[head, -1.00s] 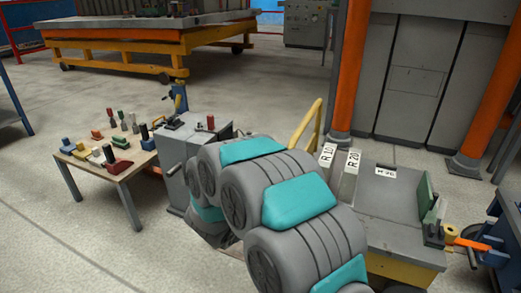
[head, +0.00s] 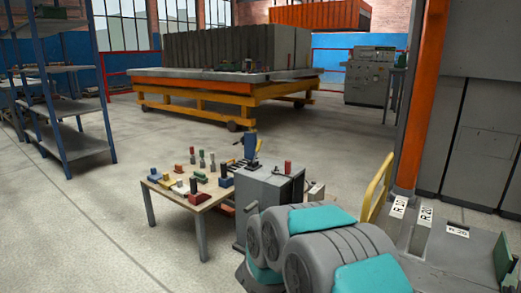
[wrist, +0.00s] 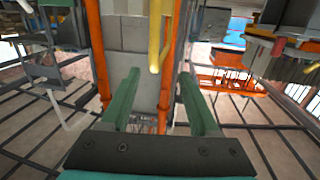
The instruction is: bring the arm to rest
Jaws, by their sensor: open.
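My arm (head: 330,250), grey with teal covers, shows folded at the bottom right in the head view. Behind the fingers are an orange post, grey panels and a yellow rail (wrist: 160,35), whose distance from the fingers I cannot tell.
A small wooden table (head: 200,200) with several coloured tools stands left of my arm, beside a grey cabinet (head: 268,200). A bench with label plates (head: 424,215) is at right. A yellow-framed platform (head: 200,100) stands behind.

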